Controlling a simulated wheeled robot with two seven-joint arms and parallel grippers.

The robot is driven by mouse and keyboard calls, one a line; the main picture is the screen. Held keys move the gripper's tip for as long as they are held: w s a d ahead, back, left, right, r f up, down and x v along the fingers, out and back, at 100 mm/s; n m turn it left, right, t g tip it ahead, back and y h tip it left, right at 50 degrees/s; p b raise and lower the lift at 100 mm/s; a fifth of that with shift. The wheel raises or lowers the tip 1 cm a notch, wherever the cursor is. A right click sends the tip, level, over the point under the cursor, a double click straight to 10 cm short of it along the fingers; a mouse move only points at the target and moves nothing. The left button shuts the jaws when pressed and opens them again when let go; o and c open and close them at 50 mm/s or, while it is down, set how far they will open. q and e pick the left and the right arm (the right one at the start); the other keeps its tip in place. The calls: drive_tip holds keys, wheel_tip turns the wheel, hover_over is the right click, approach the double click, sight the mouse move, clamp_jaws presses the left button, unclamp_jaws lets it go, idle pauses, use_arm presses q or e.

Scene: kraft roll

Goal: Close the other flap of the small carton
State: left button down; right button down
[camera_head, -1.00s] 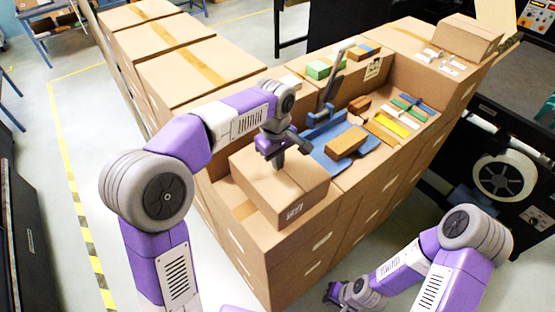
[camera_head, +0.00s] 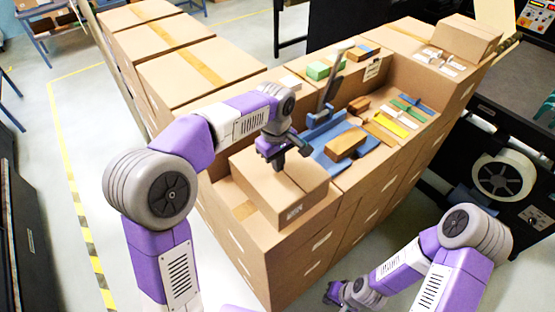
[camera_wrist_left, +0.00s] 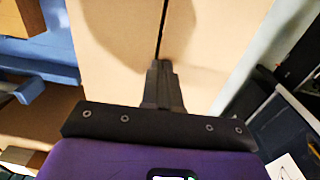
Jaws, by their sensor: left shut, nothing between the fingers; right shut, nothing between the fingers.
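The small carton (camera_head: 268,192) sits on the near end of the stacked boxes, with a label on its near side. In the left wrist view its top (camera_wrist_left: 110,40) shows two flaps lying about level, with a thin dark seam between them. My left gripper (camera_head: 277,164) is over the carton's top, fingers shut and empty. In the left wrist view the fingertips (camera_wrist_left: 160,66) are at the seam; whether they touch the cardboard I cannot tell. My right gripper (camera_head: 334,292) is low at the bottom of the head view, away from the carton; its fingers are small there.
A blue tool holder (camera_head: 325,128) and a brown block (camera_head: 345,144) stand right of the carton. Green, yellow and blue pieces (camera_head: 395,116) lie further right. Large taped cartons (camera_head: 205,68) stand behind on the left. Machinery (camera_head: 505,175) is at the right.

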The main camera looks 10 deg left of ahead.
use_arm(q)
drive_tip(key=shift+w+r, duration=0.1)
drive_tip(key=shift+r, duration=0.2)
drive_tip(key=shift+r+p, duration=0.55)
drive_tip(key=shift+p, duration=0.05)
wheel_tip(320, 180, up, 3)
drive_tip(key=p, duration=0.3)
drive_tip(key=shift+r, duration=0.15)
wheel_tip(320, 180, up, 9)
drive_tip(key=shift+r+b, duration=0.15)
drive_tip(key=shift+b, duration=0.25)
